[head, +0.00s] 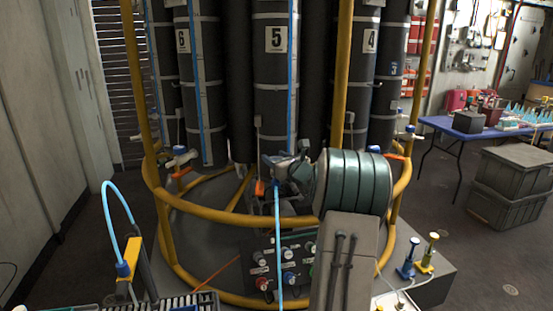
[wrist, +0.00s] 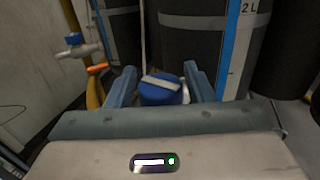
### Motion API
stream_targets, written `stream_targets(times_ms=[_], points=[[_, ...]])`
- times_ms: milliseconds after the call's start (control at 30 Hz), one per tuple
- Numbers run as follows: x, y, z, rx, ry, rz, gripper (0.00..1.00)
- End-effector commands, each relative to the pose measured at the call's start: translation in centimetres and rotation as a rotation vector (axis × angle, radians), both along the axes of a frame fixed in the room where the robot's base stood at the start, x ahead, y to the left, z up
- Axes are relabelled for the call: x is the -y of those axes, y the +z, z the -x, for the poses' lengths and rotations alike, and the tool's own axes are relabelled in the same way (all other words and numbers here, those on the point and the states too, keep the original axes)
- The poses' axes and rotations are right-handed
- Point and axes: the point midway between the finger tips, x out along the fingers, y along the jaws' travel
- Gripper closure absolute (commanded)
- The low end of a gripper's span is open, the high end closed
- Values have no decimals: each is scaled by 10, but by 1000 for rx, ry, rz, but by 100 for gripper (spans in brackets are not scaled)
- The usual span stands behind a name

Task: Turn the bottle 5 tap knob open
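Bottle 5 (head: 276,95) is a tall dark cylinder with a white number label, at the middle of the rack in the head view. Its tap is largely hidden there behind my gripper (head: 284,172). In the wrist view a round blue tap knob (wrist: 158,93) with a pale bar across its top lies between the two fingers of my gripper (wrist: 160,86). The fingers are apart, one on each side of the knob, with a visible gap on both sides. I cannot tell how deep the knob sits between them.
A yellow tubular rail (head: 235,218) rings the rack in front of the bottles. Bottle 6 (head: 197,95) and its blue-knobbed tap (head: 180,156) stand to the left, bottle 4 (head: 368,85) to the right. A panel of knobs (head: 275,268) sits low in front. A blue table (head: 455,127) stands right.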

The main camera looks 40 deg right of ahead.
Motion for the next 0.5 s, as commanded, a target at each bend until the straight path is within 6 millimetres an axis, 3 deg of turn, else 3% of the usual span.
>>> stream_targets(times_ms=[33,100,500], points=[[0,0,0,0,0,0,67],[0,0,0,0,0,0,84],[1,2,0,-1,63,-1,84]])
